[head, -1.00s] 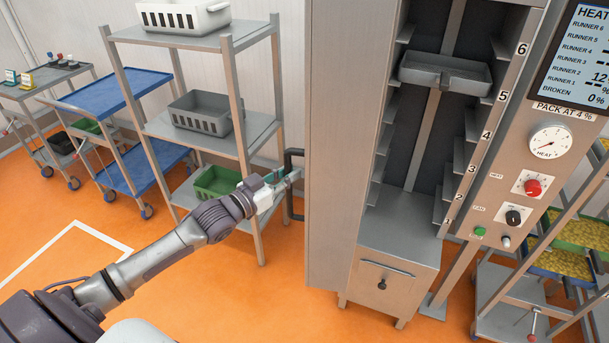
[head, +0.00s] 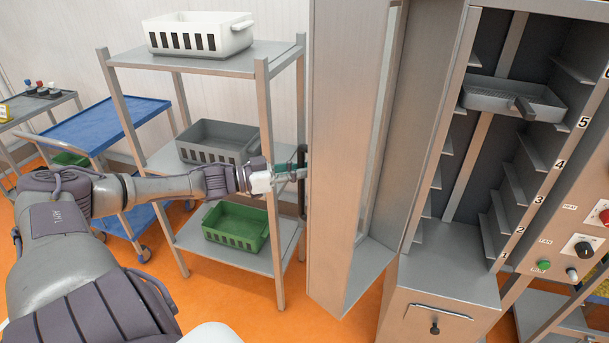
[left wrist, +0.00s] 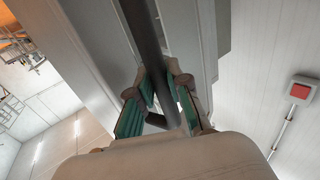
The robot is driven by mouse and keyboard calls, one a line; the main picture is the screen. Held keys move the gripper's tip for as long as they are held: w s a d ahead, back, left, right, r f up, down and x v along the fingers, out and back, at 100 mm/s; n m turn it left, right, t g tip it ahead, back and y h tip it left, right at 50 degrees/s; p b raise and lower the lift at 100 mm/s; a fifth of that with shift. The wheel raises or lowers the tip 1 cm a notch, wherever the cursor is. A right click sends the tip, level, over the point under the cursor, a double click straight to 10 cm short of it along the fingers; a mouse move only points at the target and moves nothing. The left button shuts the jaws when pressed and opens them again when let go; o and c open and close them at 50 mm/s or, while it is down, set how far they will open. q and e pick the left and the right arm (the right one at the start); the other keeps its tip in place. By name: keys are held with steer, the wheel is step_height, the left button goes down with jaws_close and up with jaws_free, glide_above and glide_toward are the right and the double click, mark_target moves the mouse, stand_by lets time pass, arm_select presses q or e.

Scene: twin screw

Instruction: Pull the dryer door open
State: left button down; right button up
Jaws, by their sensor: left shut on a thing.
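The dryer door (head: 343,150) is a tall grey metal panel standing open at the left of the dryer cabinet (head: 465,180). Its dark vertical bar handle (head: 302,208) is on the door's left side. My left gripper (head: 301,173) is shut on the handle; the left wrist view shows the green finger pads (left wrist: 160,92) on either side of the dark handle bar (left wrist: 148,40). Inside the cabinet, a grey tray (head: 510,97) sits on the upper runners, near the number 5. My right gripper is not in view.
A metal shelf rack (head: 268,130) stands close behind my left arm, with white (head: 200,35), grey (head: 217,142) and green (head: 236,226) crates. A blue cart (head: 105,125) is farther left. A control panel (head: 578,235) is on the right. Orange floor is clear below the door.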

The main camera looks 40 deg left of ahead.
arm_select(q)
steer(key=shift+a+f, duration=0.1)
stand_by(0.3)
steer(key=c, duration=1.5)
jaws_free()
steer(key=o, duration=0.4)
steer(key=shift+w, duration=0.2)
